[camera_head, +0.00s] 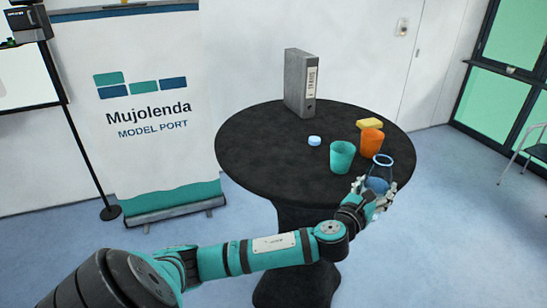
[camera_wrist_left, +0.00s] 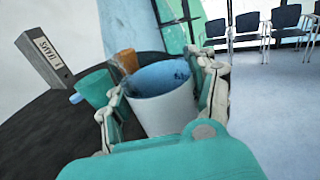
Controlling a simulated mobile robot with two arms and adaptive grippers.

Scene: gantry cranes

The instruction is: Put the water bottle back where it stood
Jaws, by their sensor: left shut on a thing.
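The water bottle (camera_head: 380,173) is a see-through, bluish vessel with an open round rim. My left gripper (camera_head: 372,190) is shut on it at the table's front right edge. In the left wrist view the bottle (camera_wrist_left: 166,105) sits between the two fingers of the left gripper (camera_wrist_left: 163,95), rim towards the camera, with blue inside. It looks roughly upright in the head view. Its base is hidden by the gripper, so I cannot tell whether it touches the black round table (camera_head: 255,150). My right gripper is not in view.
A teal cup (camera_head: 342,157) and an orange cup (camera_head: 371,142) stand close to the bottle. The table's left part is bare. Chairs (camera_wrist_left: 250,25) stand beyond.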

